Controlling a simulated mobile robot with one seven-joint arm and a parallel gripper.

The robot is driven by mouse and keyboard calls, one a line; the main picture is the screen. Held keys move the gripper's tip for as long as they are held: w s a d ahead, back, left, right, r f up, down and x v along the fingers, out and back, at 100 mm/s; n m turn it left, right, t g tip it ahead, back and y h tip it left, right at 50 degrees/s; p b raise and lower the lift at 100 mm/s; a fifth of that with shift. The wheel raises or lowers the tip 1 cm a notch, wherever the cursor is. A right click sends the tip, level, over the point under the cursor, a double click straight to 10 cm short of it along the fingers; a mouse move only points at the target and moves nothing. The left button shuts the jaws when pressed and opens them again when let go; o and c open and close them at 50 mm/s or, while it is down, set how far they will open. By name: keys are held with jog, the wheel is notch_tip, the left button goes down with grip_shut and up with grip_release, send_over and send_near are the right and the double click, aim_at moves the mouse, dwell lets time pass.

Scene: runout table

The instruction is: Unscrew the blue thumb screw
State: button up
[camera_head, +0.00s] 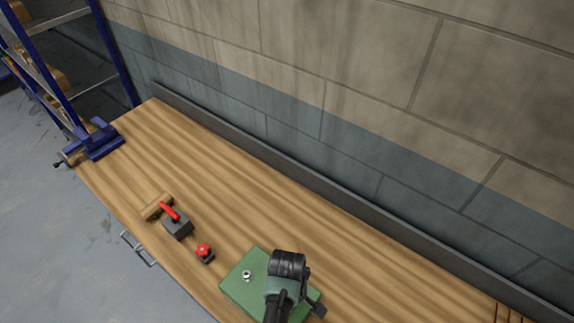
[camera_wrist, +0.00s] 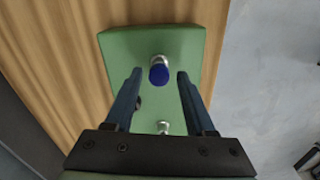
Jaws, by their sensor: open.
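The blue thumb screw (camera_wrist: 159,73) stands on a green plate (camera_wrist: 120,47) in the wrist view, its blue head on a silver shank or collar. My gripper (camera_wrist: 159,77) is open, with one fingertip on each side of the blue head and a gap on both sides. A silver stud (camera_wrist: 163,127) and a dark spot (camera_wrist: 138,103) also show on the plate, nearer my palm. In the head view the green plate (camera_head: 236,287) lies on the bench with one silver stud (camera_head: 246,275). My arm hides the blue screw and most of my gripper there.
On the wooden bench (camera_head: 235,205), left of the plate, are a red knob (camera_head: 204,250), a grey block with a red lever (camera_head: 177,227) and a wooden piece (camera_head: 157,207). A blue vice (camera_head: 97,141) is at the far end. A wall runs along the back; the middle is clear.

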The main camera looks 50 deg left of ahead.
jog(key=m, duration=0.4)
jog(key=shift+m, duration=0.3)
jog(key=m, duration=0.2)
jog(key=shift+m, duration=0.4)
grip_shut()
jog(key=n, duration=0.4)
jog(key=shift+w+n, duration=0.1)
jog(key=shift+n, duration=0.2)
